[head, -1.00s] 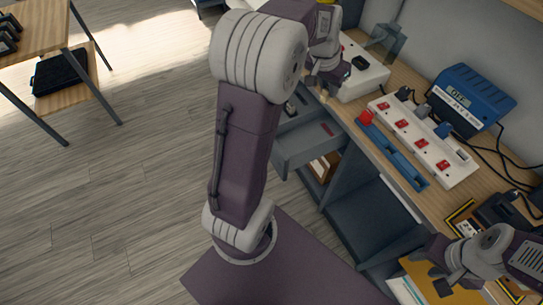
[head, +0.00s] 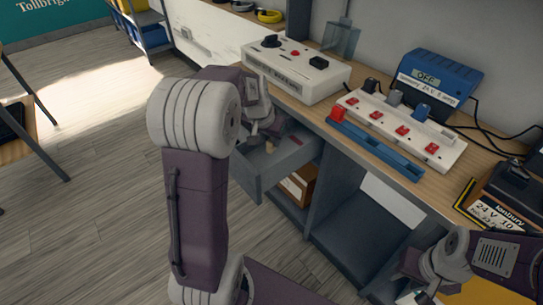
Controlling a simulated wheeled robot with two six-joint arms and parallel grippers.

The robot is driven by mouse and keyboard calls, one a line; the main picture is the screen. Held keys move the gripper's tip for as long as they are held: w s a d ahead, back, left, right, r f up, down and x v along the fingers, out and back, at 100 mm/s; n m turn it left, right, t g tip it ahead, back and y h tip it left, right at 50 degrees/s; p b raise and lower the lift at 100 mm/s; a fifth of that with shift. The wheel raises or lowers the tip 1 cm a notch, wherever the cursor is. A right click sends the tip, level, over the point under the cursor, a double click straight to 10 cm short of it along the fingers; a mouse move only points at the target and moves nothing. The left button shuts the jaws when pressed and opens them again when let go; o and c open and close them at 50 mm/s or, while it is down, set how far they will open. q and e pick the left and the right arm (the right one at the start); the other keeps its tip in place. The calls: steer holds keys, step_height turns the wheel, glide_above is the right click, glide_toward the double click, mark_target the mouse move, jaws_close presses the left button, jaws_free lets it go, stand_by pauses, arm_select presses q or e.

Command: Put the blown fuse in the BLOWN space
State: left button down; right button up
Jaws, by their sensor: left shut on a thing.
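My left gripper (head: 268,136) is over the open grey drawer (head: 288,160) under the bench top. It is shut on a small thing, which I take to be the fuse. My own wrist and fingers hide that thing, so its markings cannot be read. A red patch (head: 296,141) shows inside the drawer. I cannot read the word BLOWN anywhere. My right gripper (head: 415,292) is at the bottom right, partly cut off, and its fingers are not clear.
On the bench (head: 318,112) stand a white box with knobs (head: 297,72), a power strip with red switches (head: 402,128), a blue charger (head: 436,80) and a blue bar (head: 375,150). Open shelves (head: 350,228) lie below.

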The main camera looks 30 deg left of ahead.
mark_target(272, 149)
arm_select(q)
steer(key=shift+f+b, duration=1.1)
steer(key=shift+f, duration=1.3)
steer(key=shift+f, duration=0.15)
steer(key=c, duration=1.3)
jaws_free()
steer(key=shift+r, duration=0.5)
steer(key=p+v, duration=0.4)
steer(key=v, duration=0.7)
steer(key=shift+s+r, duration=0.15)
steer(key=shift+s, duration=0.15)
